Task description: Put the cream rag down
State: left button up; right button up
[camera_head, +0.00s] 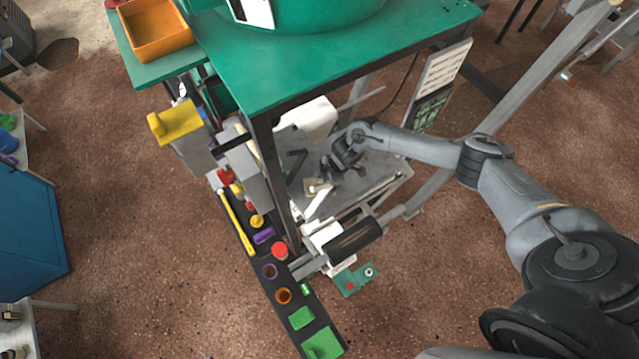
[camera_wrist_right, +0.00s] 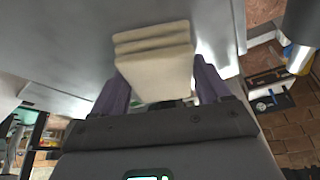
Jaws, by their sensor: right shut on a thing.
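The cream rag (camera_wrist_right: 155,62) is a folded, layered block between the fingers of my right gripper (camera_wrist_right: 157,85) in the right wrist view. A grey metal surface lies close behind it; I cannot tell if the rag touches it. In the head view my right gripper (camera_head: 325,178) is over the grey shelf (camera_head: 375,185) under the green machine top, and a small part of the cream rag (camera_head: 313,186) shows at its tip. My left gripper is not in view.
A dark post (camera_head: 272,170) stands left of the gripper. A black rail (camera_head: 262,262) with several coloured parts runs along the front. A white roller unit (camera_head: 340,243) sits below the shelf.

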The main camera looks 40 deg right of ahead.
jog(key=shift+w+a, duration=0.1)
jog(key=shift+a, duration=0.05)
jog(key=o, duration=1)
jog(key=shift+f, duration=0.1)
jog(key=shift+r, duration=0.45)
jog(key=v, duration=1.1)
jog(key=shift+s+d, duration=0.2)
jog(key=shift+r, duration=0.2)
